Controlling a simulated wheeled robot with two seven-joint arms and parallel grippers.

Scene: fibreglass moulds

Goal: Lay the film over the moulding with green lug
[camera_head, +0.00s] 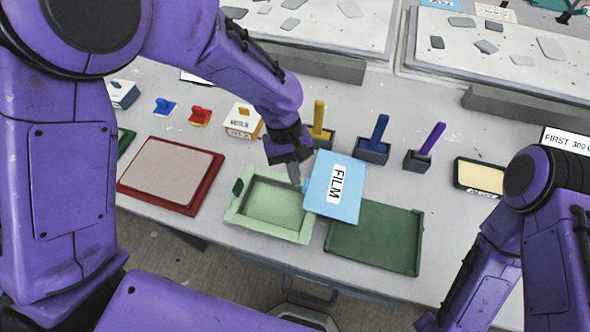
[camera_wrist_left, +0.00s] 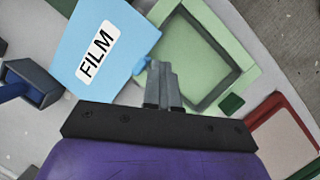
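The film (camera_head: 321,204) is a light blue sheet with a white FILM label and a small blue tab. It also shows in the left wrist view (camera_wrist_left: 75,50). My left gripper (camera_head: 297,184) has its fingers close together at the tab, shut on it; the exact grip is partly hidden. In the left wrist view the fingertips (camera_wrist_left: 160,68) are beside the tab. The moulding with green lug (camera_head: 233,212) is a pale green tray-like frame, left of the film; its dark green lug (camera_head: 238,187) is at its left end. The film overlaps its right edge. My right gripper is out of frame.
A dark green tray (camera_head: 375,240) lies right of the moulding, partly under the film. A red-framed moulding (camera_head: 128,185) lies to the left. Yellow, blue and purple handled tools (camera_head: 425,150) stand in grey holders behind. A yellow-filled black tray (camera_head: 482,177) is at right.

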